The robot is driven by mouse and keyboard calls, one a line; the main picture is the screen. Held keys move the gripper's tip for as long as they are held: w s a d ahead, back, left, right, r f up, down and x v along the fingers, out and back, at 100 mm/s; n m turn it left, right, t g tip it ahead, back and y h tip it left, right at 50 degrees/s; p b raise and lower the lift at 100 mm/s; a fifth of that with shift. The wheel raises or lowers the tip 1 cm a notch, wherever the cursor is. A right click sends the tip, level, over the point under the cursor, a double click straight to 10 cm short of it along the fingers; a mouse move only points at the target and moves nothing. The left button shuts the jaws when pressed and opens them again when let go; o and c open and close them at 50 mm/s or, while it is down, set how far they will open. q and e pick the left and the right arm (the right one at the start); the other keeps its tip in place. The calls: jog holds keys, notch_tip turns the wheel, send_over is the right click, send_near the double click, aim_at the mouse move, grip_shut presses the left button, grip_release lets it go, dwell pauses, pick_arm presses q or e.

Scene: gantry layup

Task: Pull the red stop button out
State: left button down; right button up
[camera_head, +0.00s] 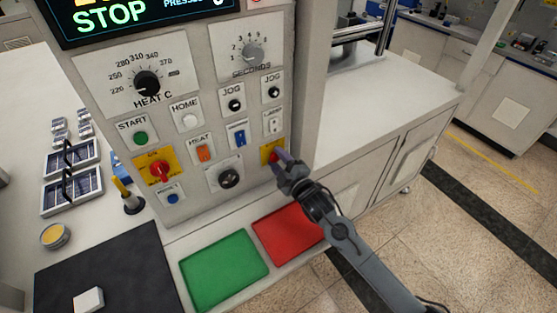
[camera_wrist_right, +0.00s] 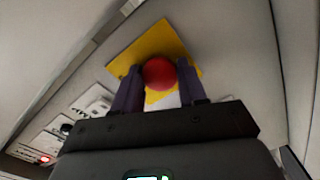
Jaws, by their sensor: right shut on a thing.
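The red stop button (camera_wrist_right: 159,73) sits on a yellow plate (camera_wrist_right: 158,38) on the control panel. In the head view the button (camera_head: 273,157) is at the panel's lower right, partly hidden by my gripper. My right gripper (camera_head: 281,159) reaches it from the lower right. In the right wrist view the two purple fingers of this gripper (camera_wrist_right: 158,82) are on either side of the round red button and shut on it. My left gripper is not in view.
A red rotary switch (camera_head: 159,169) on yellow, a black knob (camera_head: 229,178) and several other controls are on the same panel (camera_head: 205,200). Green (camera_head: 224,270) and red (camera_head: 288,233) mats lie below. A black mat (camera_head: 110,270) is at lower left.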

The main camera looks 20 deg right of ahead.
jog(key=shift+s, duration=0.15)
jog(key=shift+s+d+p, duration=0.15)
jog(key=shift+s+p, duration=0.3)
jog(key=shift+s, duration=0.05)
jog(key=o, duration=1.1)
